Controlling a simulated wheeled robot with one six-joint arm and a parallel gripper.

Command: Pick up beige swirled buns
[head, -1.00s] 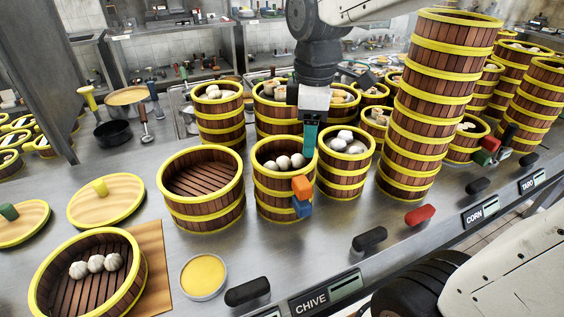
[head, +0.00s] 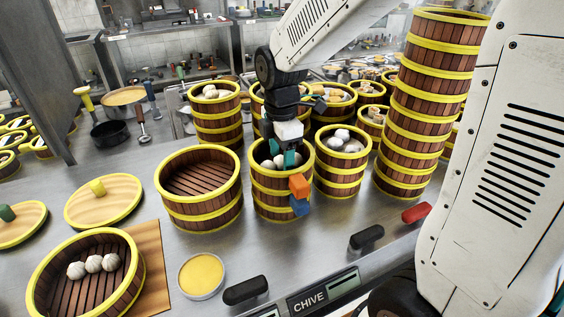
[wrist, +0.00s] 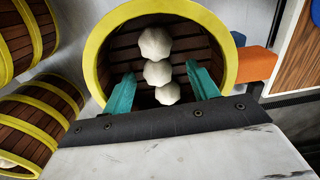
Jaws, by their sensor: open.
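My gripper (head: 283,158) is open, with its teal fingers reaching into the mouth of a middle steamer (head: 283,205) of brown slats and yellow bands. Off-white, pleated buns (head: 268,165) lie inside that steamer, partly hidden by my fingers in the head view. In the wrist view, three buns (wrist: 157,72) lie in a row on its slatted floor. My fingers (wrist: 160,78) stand on either side of the row, around the middle and nearest buns, with visible gaps. Whether the buns are swirled is hard to tell.
An empty steamer (head: 200,211) stands to the left, and one with pale buns (head: 343,181) to the right. A tall stack (head: 420,110) rises beyond it. Orange and blue blocks (head: 300,186) stick out at the middle steamer's front. A wide basket (head: 128,287) holds three white buns (head: 94,264).

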